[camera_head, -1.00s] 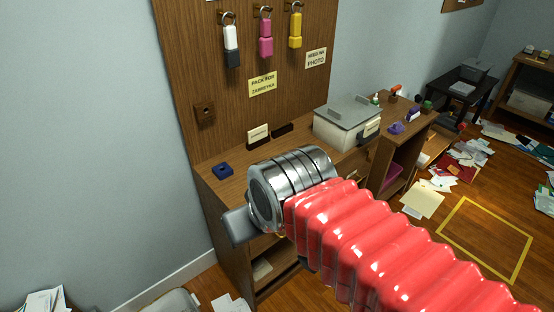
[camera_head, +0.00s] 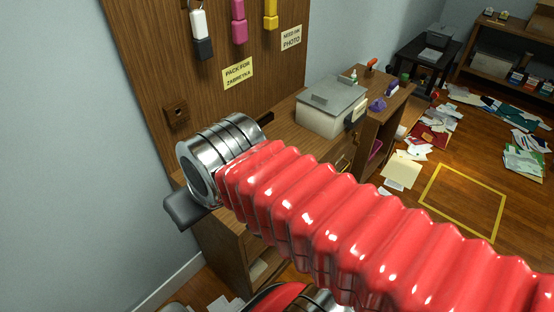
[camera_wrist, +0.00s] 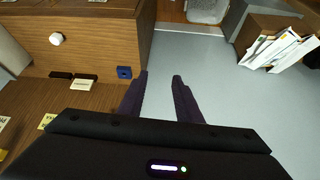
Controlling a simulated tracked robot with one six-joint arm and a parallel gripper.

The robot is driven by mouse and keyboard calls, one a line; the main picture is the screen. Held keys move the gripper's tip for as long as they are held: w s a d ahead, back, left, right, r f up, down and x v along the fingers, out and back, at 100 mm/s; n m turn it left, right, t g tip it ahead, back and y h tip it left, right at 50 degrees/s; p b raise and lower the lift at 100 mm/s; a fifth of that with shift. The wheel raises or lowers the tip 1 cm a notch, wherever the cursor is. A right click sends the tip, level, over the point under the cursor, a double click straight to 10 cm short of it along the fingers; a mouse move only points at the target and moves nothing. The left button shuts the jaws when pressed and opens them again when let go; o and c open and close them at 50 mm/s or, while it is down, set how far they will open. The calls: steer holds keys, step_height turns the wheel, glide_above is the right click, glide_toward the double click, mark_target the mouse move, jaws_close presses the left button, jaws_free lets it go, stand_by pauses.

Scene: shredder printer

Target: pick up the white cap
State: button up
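A small white rounded piece (camera_wrist: 56,38) lies on the wooden desk top (camera_wrist: 100,45) in the wrist view; it looks like the white cap. In the head view, my arm covers that part of the desk. A hanging item with a white upper part (camera_head: 198,24) and a dark lower part is on a panel hook; I cannot tell whether its white part is a cap. My gripper (camera_wrist: 158,76) is open and empty, its two dark fingers apart over the grey floor, beside the desk edge. The fingers are hidden in the head view.
A blue block (camera_wrist: 124,72) sits near the desk edge, beside a small sign (camera_wrist: 83,80). A grey-lidded box (camera_head: 332,104) stands on the desk. Pink (camera_head: 238,22) and yellow (camera_head: 270,12) items hang nearby. Papers (camera_wrist: 280,45) stand at right in the wrist view.

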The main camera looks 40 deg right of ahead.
steer(key=shift+o, duration=0.2)
steer(key=shift+w, duration=0.1)
steer(key=shift+o, duration=0.7)
steer(key=shift+d, duration=0.1)
steer(key=shift+o, duration=1.4)
steer(key=w+d+f+h, duration=0.1)
steer(key=w+d, duration=0.2)
steer(key=d, duration=0.3)
steer(key=w+d+f+m+t+h, duration=0.1)
steer(key=w+d+h, duration=0.1)
steer(key=w+d, duration=0.2)
steer(key=shift+d+f+m, duration=0.15)
steer(key=shift+d+m, duration=0.15)
steer(key=shift+d, duration=0.95)
steer(key=w+d+f+t+h, duration=0.1)
steer(key=d+f, duration=0.4)
steer(key=d, duration=0.6)
steer(key=w+d+f+t+h, duration=0.1)
steer(key=d+f+t, duration=0.1)
steer(key=d+f, duration=0.65)
steer(key=s+d+f+t+y, duration=0.2)
steer(key=s+f+t, duration=0.1)
steer(key=s, duration=0.4)
steer(key=shift+d+f+t+y, duration=0.3)
steer(key=shift+d+f+t, duration=0.1)
steer(key=shift+f, duration=0.25)
